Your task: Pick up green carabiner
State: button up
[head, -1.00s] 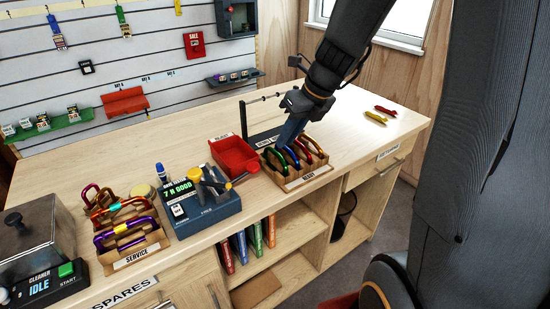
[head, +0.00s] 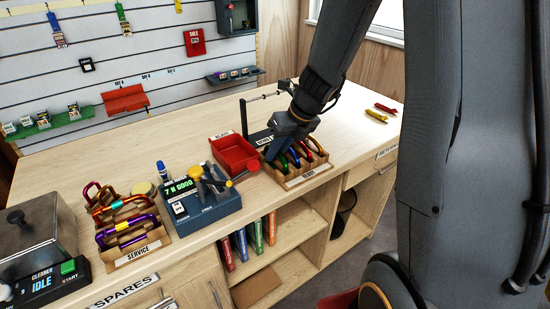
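The green carabiner (head: 294,158) stands in a slotted wooden rack (head: 309,176) with a front label that seems to read READY. Blue and red carabiners stand beside it in the same rack. The rear of the rack is partly hidden by my gripper and wrist.
A red bin (head: 234,156) stands just left of the rack. A tester reading 7 N GOOD (head: 198,203) and a SERVICE rack (head: 137,253) of carabiners are farther left. A thin stand (head: 244,118) rises behind my gripper. The bench at right is mostly clear, with red and yellow pieces (head: 376,115).

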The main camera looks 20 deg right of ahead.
jog(key=shift+c, duration=0.4)
grip_shut()
notch_tip(320, 180, up, 10)
jog(key=shift+c, duration=1.1)
grip_release()
jog(key=shift+s, duration=0.1)
grip_shut()
